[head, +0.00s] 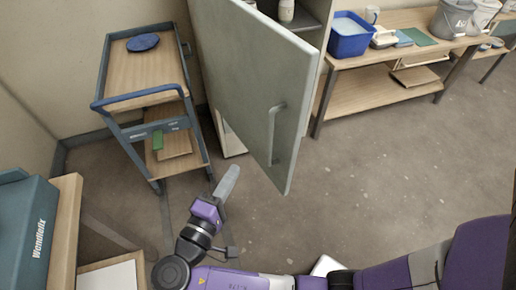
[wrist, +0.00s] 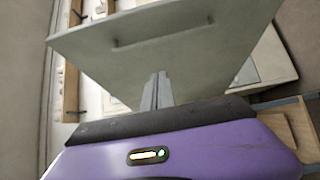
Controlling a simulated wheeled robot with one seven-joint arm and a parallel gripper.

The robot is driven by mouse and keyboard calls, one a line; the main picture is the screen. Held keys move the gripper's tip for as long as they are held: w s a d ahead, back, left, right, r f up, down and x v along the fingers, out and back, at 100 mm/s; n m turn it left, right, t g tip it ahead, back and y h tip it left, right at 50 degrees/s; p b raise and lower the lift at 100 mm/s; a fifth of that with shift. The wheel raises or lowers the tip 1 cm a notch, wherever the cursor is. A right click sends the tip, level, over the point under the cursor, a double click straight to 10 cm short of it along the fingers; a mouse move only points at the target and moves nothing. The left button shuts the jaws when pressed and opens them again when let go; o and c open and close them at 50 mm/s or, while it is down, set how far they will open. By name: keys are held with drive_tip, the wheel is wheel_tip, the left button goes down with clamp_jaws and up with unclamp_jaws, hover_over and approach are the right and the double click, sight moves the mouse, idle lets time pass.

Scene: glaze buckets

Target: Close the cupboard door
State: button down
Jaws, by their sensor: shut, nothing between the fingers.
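The cupboard door (head: 248,85) is a pale grey-green panel standing wide open, swung out toward me. Its bar handle (head: 275,135) is on the right part of the face seen in the head view. The open cupboard (head: 303,20) shows behind the door's top right. My gripper (head: 228,182) is shut and empty, below and left of the door's lower corner in the head view. In the wrist view the door (wrist: 175,50) spreads ahead of my closed fingers (wrist: 158,90), which overlap its lower edge. I cannot tell whether they touch it.
A wooden bench (head: 395,45) with a blue tub (head: 349,36) is at the right. A teal case (head: 28,230) is at the lower left. The floor at right is clear.

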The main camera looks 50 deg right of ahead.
drive_tip(key=d+p, duration=0.2)
drive_tip(key=d, duration=0.9)
drive_tip(key=shift+s, duration=0.15)
drive_tip(key=shift+d, duration=0.1)
